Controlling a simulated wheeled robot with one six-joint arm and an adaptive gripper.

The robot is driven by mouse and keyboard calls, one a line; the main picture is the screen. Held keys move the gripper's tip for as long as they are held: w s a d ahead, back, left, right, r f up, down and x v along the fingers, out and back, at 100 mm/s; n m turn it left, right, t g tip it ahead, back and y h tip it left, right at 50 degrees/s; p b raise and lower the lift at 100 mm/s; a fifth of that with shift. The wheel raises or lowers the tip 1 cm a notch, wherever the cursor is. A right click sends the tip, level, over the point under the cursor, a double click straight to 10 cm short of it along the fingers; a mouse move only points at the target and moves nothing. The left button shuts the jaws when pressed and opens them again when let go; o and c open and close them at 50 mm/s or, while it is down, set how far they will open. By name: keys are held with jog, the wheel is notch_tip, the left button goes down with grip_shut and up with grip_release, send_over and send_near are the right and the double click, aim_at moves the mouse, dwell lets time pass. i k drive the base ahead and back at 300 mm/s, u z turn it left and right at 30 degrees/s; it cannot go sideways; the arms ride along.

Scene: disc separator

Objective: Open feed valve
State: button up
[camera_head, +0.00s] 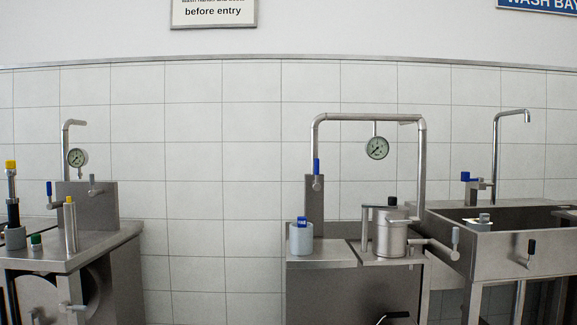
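No label marks the feed valve. On the middle steel bench, a blue-handled lever valve (316,167) stands upright at the left leg of an arched pipe (423,165). A steel pot-like vessel (391,238) with a black-knobbed lid part sits on this bench, under a round gauge (377,148). On the left bench, another blue-handled lever (49,190) stands beside a steel block. My gripper is not in view.
The middle bench (318,254) also carries a grey cylinder with a blue top (301,236). The left bench (95,246) holds a yellow-topped post (11,190) and a steel cylinder (70,224). A sink (510,218) with a tap stands right. A gap separates left and middle benches.

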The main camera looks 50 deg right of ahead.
aim_at(316, 186)
jog(key=z, duration=0.15)
jog(key=i, duration=0.75)
jog(key=z, duration=1.25)
jog(key=i, duration=0.65)
jog(key=z, duration=0.7)
